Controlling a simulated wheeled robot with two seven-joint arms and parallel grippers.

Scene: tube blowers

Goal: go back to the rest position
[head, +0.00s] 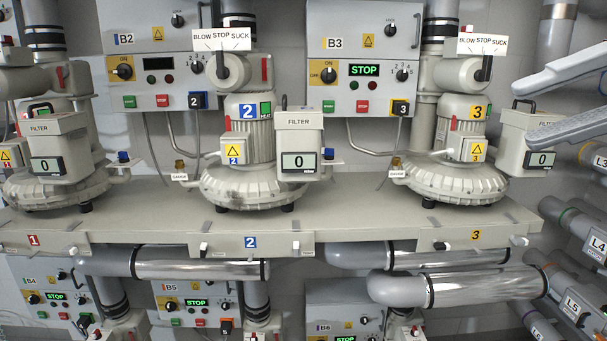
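My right gripper (508,118) comes in from the right edge at the upper right. Its two pale grey fingers are apart, with nothing seen between them. In the picture it lies in front of the right end of blower 3 (449,183), overlapping that blower's filter box (521,158). I cannot tell whether it touches the box. My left gripper is not in view.
Blower 2 (221,187) and blower 1 (38,192) stand on the same grey shelf (345,225). Grey pipes (470,285) run below the shelf.

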